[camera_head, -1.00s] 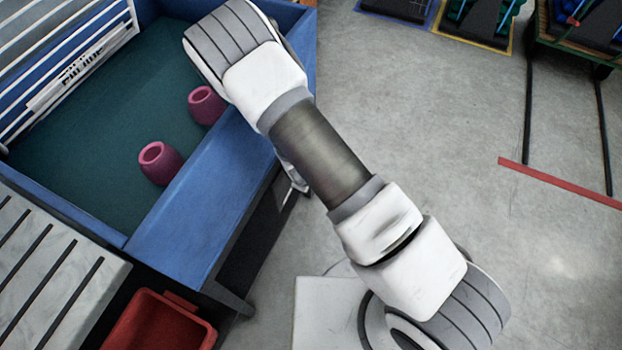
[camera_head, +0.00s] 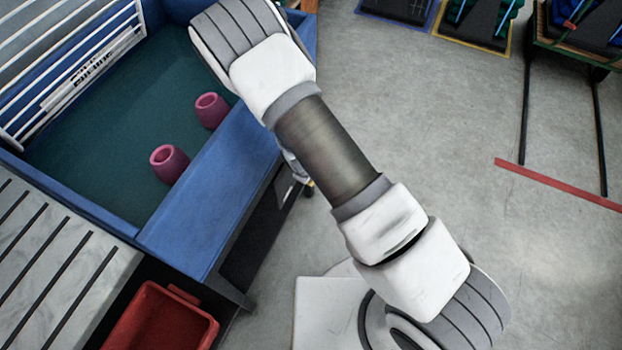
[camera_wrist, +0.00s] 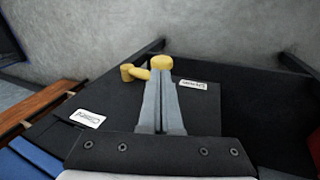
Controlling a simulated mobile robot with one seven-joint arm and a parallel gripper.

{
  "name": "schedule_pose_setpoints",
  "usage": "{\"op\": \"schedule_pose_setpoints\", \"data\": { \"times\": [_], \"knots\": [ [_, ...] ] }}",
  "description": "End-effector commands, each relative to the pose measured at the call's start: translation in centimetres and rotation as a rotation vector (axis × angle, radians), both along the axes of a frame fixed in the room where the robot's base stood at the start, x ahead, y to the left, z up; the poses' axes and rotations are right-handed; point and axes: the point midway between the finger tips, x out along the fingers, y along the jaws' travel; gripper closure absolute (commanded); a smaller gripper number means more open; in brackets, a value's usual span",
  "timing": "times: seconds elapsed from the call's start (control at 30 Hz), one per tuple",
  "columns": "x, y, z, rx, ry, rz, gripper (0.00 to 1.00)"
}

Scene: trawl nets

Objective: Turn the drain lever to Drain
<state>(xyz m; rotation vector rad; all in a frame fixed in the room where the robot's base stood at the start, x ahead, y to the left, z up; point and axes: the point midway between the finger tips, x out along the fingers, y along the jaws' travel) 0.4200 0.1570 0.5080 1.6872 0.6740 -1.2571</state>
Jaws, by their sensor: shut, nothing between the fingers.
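The drain lever shows in the wrist view as a yellow handle (camera_wrist: 130,73) lying to the left of a round yellow piece (camera_wrist: 162,62). I cannot tell how the two yellow pieces join, as my fingers cover part of that spot. My gripper (camera_wrist: 161,72) is shut and empty, with its grey fingertips just in front of the round piece and right of the handle. Whether they touch is unclear. A white label (camera_wrist: 192,85) sits right of the fingers and another label (camera_wrist: 87,118) sits lower left; neither is readable.
A blue-rimmed bin (camera_head: 208,215) with a dark green floor holds two pink pots (camera_head: 169,163). A red crate (camera_head: 160,322) and a slatted grey top (camera_head: 50,265) stand lower left. The grey floor (camera_head: 430,130) on the right is mostly clear.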

Motion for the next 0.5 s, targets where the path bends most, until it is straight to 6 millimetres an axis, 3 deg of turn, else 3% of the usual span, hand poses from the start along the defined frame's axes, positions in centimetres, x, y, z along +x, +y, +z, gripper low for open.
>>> {"op": "schedule_pose_setpoints", "data": {
  "times": [0.03, 0.2, 0.5],
  "knots": [
    [-1.6, 0.7, 1.0, -0.002, 0.004, 0.010, 1.00],
    [-4.8, 1.8, 2.7, -0.001, 0.003, 0.008, 1.00],
    [-8.0, 2.9, 4.2, 0.000, 0.002, 0.004, 1.00]
  ]
}}
